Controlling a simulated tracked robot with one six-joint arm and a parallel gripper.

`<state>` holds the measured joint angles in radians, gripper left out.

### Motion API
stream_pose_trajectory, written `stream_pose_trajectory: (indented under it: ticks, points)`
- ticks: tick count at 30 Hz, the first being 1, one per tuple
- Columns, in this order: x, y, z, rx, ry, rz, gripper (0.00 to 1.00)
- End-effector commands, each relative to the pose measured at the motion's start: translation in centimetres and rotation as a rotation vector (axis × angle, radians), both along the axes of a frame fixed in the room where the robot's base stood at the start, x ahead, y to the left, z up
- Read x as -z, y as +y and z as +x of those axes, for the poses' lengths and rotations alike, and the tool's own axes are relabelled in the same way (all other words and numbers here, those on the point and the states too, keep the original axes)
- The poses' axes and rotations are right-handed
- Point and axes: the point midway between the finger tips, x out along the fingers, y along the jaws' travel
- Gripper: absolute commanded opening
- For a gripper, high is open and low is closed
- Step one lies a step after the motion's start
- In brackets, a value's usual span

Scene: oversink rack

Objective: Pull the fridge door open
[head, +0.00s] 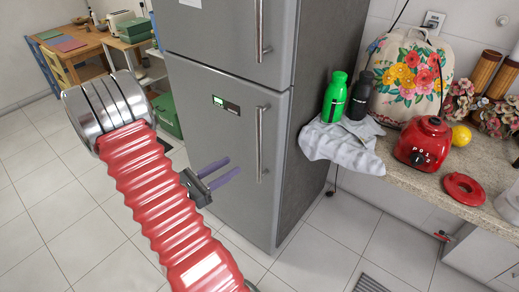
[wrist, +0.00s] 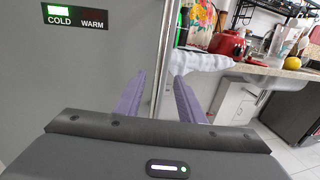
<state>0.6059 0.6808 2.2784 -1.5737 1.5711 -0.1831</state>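The grey fridge (head: 230,205) stands upright in the middle of the head view, with an upper and a lower door, both looking shut. A vertical silver handle (head: 260,145) runs down the right side of the lower door. My gripper (head: 234,165) is in front of the lower door, left of this handle in the head view, with two purple fingers apart and nothing held. In the wrist view my gripper (wrist: 158,74) points at the door, and the handle (wrist: 162,60) shows between and beyond the fingertips. The gap to the handle is hard to judge.
A granite counter (head: 455,190) adjoins the fridge at right, with a grey cloth (head: 342,143), a green bottle (head: 335,97), a dark bottle and a red appliance (head: 423,143). A wooden table (head: 85,45) stands back left. Tiled floor is clear before the fridge.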

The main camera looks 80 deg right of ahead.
Motion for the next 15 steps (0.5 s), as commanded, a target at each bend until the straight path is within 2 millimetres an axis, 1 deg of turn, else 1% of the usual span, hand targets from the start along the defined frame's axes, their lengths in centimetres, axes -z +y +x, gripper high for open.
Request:
stream_pose_trajectory:
  ticks: [4,8,15]
  points:
    - [0.0,-0.2,-0.2,0.001,-0.001,0.001,0.36]
    - [0.0,-0.8,-0.6,0.003,-0.001,0.0,0.36]
    - [0.0,-2.9,-2.1,0.005,-0.001,-0.001,0.36]
